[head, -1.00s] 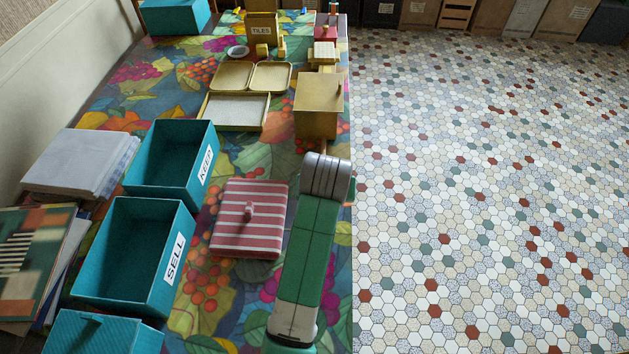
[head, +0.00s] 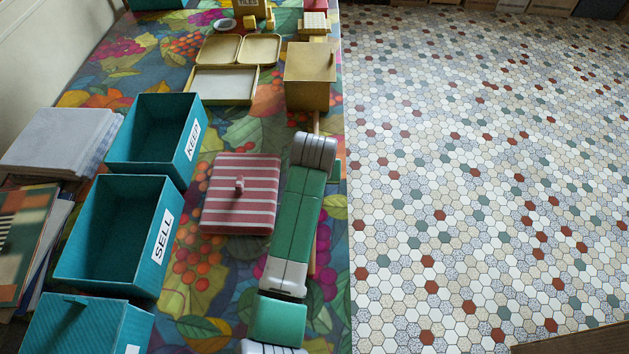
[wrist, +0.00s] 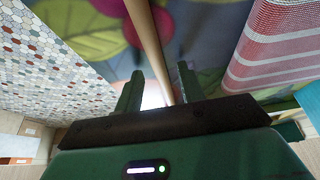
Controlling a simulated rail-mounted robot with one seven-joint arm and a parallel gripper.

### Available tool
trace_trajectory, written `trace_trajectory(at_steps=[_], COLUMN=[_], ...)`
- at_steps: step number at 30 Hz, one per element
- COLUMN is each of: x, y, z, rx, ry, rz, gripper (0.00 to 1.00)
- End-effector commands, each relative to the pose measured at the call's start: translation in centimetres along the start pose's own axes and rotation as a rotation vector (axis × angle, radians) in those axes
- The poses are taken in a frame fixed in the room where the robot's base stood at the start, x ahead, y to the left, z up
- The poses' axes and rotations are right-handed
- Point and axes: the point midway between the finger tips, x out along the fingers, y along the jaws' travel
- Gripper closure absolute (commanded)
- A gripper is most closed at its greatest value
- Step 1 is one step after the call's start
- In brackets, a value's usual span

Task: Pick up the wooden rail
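The wooden rail is a thin pale rod lying lengthwise on the patterned tabletop near its right edge. In the head view a short piece of the rail (head: 316,123) shows beyond my arm, which covers much of it. In the wrist view the rail (wrist: 149,42) runs down the picture into the space between my fingers. My gripper (wrist: 160,80) is open, with one finger on each side of the rail and small gaps visible. My gripper is hidden under my arm in the head view.
A red-and-white striped box (head: 240,205) lies just left of my arm. Teal KEEP (head: 118,150) and SELL (head: 75,270) boxes stand further left. A gold box (head: 310,85) stands near the rail's far end. The table's right edge is close, with open tiled floor beyond.

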Motion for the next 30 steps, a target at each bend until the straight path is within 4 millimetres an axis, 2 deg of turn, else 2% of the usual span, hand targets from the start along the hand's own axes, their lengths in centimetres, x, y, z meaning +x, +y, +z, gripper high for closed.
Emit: trace_trajectory(at_steps=[3, 5, 9, 10, 20, 28, 29, 30], x=[-0.1, -0.1, -0.1, -0.1, -0.4, -3.8, -4.1, -4.1], y=[0.0, 0.0, 0.0, 0.0, 0.0, 0.0, 0.1, 0.5], z=[-0.1, -0.1, -0.1, -0.1, -0.2, -1.6, -1.6, -0.7], rx=[0.000, 0.000, 0.000, 0.000, 0.000, -0.001, -0.001, 0.000], ry=[0.001, 0.001, 0.001, 0.001, 0.002, 0.002, 0.002, 0.000], rz=[0.000, 0.000, 0.000, 0.000, 0.000, 0.001, 0.002, 0.003], gripper=[0.61, 0.71, 0.98, 1.00, 1.00, 1.00, 1.00, 1.00])
